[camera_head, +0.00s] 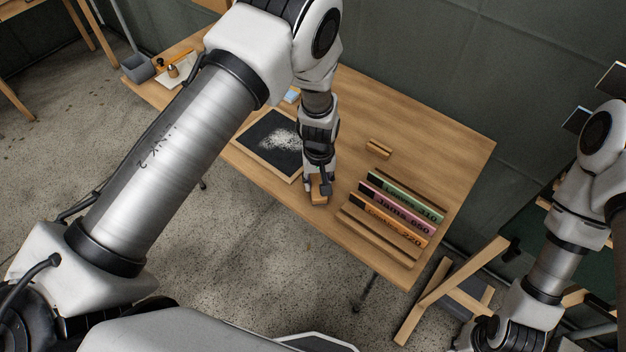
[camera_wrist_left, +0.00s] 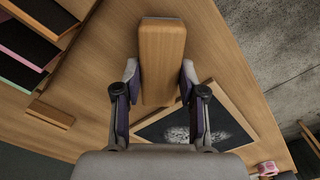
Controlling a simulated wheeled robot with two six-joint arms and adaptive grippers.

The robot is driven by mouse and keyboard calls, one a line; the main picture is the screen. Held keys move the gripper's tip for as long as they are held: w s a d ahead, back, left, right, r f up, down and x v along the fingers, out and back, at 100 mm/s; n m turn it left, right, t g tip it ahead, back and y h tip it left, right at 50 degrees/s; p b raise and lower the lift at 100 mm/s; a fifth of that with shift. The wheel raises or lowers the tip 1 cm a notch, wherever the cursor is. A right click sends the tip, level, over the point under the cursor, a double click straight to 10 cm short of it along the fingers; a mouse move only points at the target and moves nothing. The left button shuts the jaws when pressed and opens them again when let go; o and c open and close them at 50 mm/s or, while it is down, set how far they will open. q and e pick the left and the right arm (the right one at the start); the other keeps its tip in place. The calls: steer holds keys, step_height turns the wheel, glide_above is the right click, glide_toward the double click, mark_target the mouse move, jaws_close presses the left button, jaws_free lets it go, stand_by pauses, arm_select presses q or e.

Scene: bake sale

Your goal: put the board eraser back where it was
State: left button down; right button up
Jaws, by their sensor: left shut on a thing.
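The board eraser, a wooden block (camera_head: 319,196), is at the front part of the table, just right of the framed chalkboard (camera_head: 253,134). My left gripper (camera_head: 318,184) points down and is shut on it. In the left wrist view the eraser (camera_wrist_left: 162,58) lies between the two fingers, its long side pointing away from the wrist. Whether its underside touches the table cannot be told. The chalkboard, with a white chalk smear, also shows in the left wrist view (camera_wrist_left: 238,118), partly behind the gripper. My right arm shows at the right; its gripper is out of frame.
Green, pink and orange lettered signs (camera_head: 401,210) stand in wooden racks right of the eraser. A small wooden block (camera_head: 378,149) lies behind them. A grey bin (camera_head: 138,68) is at the table's far left. The right back tabletop is clear.

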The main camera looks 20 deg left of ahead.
arm_select(q)
steer(key=shift+w+a, duration=0.15)
steer(key=c, duration=0.8)
jaws_free()
steer(key=shift+w, duration=0.1)
steer(key=shift+o, duration=0.7)
arm_select(e)
steer(key=shift+w+r, duration=0.1)
steer(key=shift+w, duration=0.1)
arm_select(q)
steer(key=shift+r, duration=0.1)
